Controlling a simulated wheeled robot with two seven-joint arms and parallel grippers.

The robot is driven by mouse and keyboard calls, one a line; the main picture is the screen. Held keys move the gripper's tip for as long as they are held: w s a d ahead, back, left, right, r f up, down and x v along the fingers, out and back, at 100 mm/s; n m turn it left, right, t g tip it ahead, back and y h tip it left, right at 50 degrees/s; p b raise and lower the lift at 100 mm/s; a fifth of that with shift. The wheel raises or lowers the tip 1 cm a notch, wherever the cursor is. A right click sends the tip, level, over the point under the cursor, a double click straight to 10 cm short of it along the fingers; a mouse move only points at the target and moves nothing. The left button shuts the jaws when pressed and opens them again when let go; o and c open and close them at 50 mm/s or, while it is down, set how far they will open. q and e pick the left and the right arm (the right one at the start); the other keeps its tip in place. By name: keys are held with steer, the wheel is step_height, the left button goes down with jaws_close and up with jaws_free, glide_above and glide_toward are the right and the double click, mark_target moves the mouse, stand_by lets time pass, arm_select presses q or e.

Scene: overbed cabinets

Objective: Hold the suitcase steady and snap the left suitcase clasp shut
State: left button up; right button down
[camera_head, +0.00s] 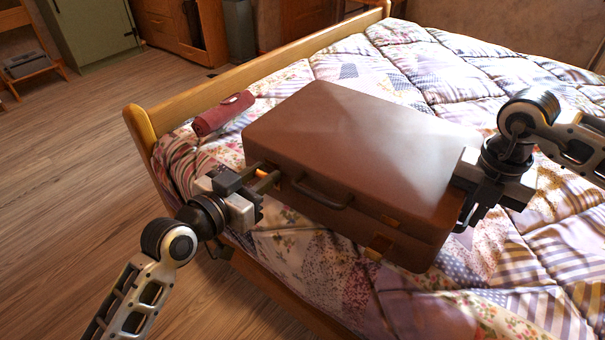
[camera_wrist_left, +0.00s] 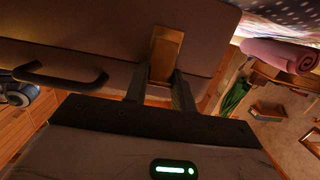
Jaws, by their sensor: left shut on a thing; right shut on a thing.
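The brown suitcase (camera_head: 345,140) lies flat on the bed with its lid down and its dark handle (camera_head: 322,194) facing the front. My left gripper (camera_head: 268,178) is at the front face, left of the handle. In the head view the fingers mostly cover this clasp. My right gripper (camera_head: 464,208) is shut on the suitcase's right edge; its fingertips are partly hidden. Brass parts of the right clasp (camera_head: 380,246) show right of the handle.
A patchwork quilt (camera_head: 440,60) covers the bed. A wooden bed rail (camera_head: 260,80) runs along the left side. A rolled red cloth (camera_head: 222,114) lies behind my left gripper. The wooden floor (camera_head: 80,150) at left is open.

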arm_select(q)
steer(key=shift+r, duration=0.1)
steer(key=o, duration=1)
steer(key=shift+s+a, duration=0.1)
steer(key=v, duration=1.1)
steer(key=shift+s+a, duration=0.2)
steer(key=shift+s, duration=0.15)
